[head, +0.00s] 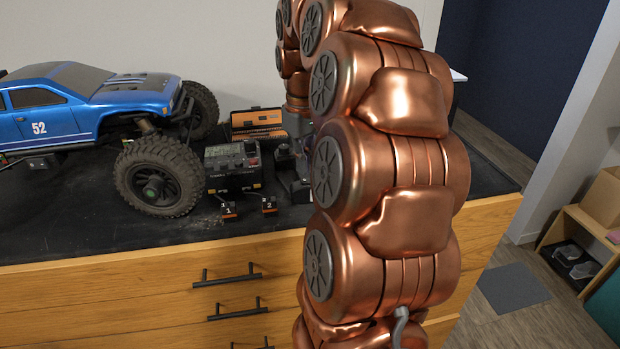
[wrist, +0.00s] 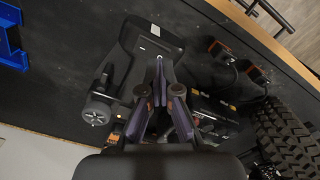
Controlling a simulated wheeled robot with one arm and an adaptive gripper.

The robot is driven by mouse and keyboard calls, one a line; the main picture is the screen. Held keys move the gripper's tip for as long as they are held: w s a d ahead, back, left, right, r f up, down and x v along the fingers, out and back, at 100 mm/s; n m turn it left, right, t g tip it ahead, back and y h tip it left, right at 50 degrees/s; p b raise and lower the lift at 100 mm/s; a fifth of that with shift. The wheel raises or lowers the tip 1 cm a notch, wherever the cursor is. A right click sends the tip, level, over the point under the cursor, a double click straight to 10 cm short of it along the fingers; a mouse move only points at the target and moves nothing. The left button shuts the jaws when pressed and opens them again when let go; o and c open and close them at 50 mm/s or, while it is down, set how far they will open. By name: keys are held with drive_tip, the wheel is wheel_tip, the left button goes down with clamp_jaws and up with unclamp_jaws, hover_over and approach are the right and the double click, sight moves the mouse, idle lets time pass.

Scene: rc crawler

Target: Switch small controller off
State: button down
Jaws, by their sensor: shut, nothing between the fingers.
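The small controller, a black handheld transmitter (wrist: 132,48) with a round wheel on its side, lies on the dark bench top in the wrist view. In the head view the controller (head: 284,158) is a dark shape right of the charger box, partly hidden by my arm. Its switch state cannot be read.
A blue crawler truck (head: 80,105) stands at the left. A black charger box (head: 232,168) with two numbered orange-black plugs (head: 268,205) sits beside its wheel. An orange tool case (head: 256,124) lies behind. The wooden cabinet's front edge is close to the plugs.

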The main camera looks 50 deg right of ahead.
sight(304, 180)
drive_tip(key=shift+f+b, duration=0.65)
drive_tip(key=shift+f, duration=0.5)
idle(1.1)
drive_tip(key=shift+r, duration=0.15)
drive_tip(key=shift+r+p, duration=1.25)
drive_tip(key=shift+r, duration=2.15)
drive_tip(key=s+a+f+n, duration=0.1)
drive_tip(key=s+a+f, duration=0.15)
drive_tip(key=a, duration=0.65)
drive_tip(key=s+a+f+n, duration=0.15)
drive_tip(key=a+f, duration=0.25)
drive_tip(key=a, duration=0.6)
drive_tip(key=s+a+f+g, duration=0.1)
drive_tip(key=s+a+f, duration=0.3)
drive_tip(key=s+f, duration=0.1)
drive_tip(key=s+a+f+m, duration=0.1)
drive_tip(key=s+a+f, duration=0.3)
drive_tip(key=s, duration=0.4)
drive_tip(key=shift+s+a+f+g, duration=0.15)
drive_tip(key=shift+a+f+g, duration=0.15)
drive_tip(key=shift+f+g, duration=0.15)
